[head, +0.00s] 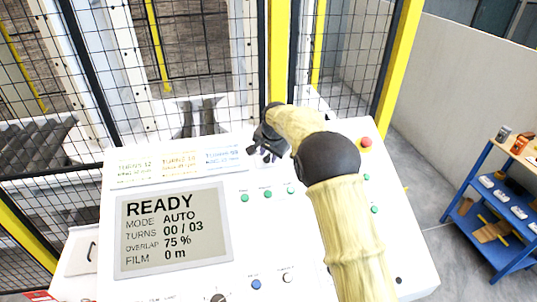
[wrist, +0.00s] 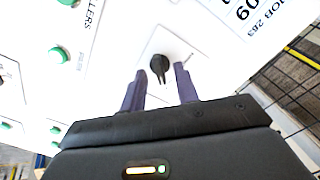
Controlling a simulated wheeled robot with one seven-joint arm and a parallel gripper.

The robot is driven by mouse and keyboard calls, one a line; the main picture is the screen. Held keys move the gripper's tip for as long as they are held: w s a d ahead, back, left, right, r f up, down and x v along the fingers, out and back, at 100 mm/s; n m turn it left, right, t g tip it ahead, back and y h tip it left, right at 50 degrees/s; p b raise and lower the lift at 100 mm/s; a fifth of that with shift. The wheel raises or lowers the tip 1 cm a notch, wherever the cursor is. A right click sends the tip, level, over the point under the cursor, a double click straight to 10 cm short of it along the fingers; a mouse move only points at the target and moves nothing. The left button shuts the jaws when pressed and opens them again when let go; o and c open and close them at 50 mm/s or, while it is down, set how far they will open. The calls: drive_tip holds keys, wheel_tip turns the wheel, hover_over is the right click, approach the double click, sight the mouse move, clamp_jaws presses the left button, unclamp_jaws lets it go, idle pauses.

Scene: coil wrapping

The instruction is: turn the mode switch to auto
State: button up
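A black rotary switch (wrist: 160,66) on a white square plate shows in the wrist view, with its pointer toward the bottom of the picture. I cannot read a label that names it as the mode switch. My gripper (wrist: 160,88) is open, with one dark finger on each side below the knob; the fingers look apart from it. In the head view my gripper (head: 266,152) is at the top of the white panel, and my arm hides part of the panel. The panel display (head: 173,231) reads READY, MODE AUTO, TURNS 00 / 03, OVERLAP 75 %, FILM 0 m.
A row of green buttons (head: 267,194) and a red button (head: 366,142) are on the panel. A blue button (head: 256,285) and another black knob (head: 218,298) are near its lower edge. Mesh fencing (head: 345,50) stands behind. A blue shelf cart (head: 490,205) stands at right.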

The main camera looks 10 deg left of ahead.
drive_tip(key=b+v, duration=0.5)
drive_tip(key=v, duration=1.2)
drive_tip(key=shift+r, duration=0.15)
drive_tip(key=shift+s, duration=0.1)
drive_tip(key=s+d+f+n+h, duration=0.1)
drive_tip(key=s+d+f, duration=0.3)
drive_tip(key=d, duration=0.5)
drive_tip(key=s+d+f+n, duration=0.1)
drive_tip(key=s+d+f, duration=0.2)
drive_tip(key=d+f, duration=0.4)
drive_tip(key=s+d+f, duration=0.3)
drive_tip(key=s+d, duration=0.1)
drive_tip(key=s, duration=0.3)
drive_tip(key=s+d+f+n+g+b, duration=0.1)
drive_tip(key=s+d+f, duration=0.3)
drive_tip(key=s, duration=0.3)
drive_tip(key=s+d+f+n+h, duration=0.1)
drive_tip(key=s+d+f, duration=0.3)
drive_tip(key=s+d, duration=0.1)
drive_tip(key=shift+s+d+b, duration=0.2)
drive_tip(key=shift+s+b, duration=0.2)
drive_tip(key=shift+s, duration=0.5)
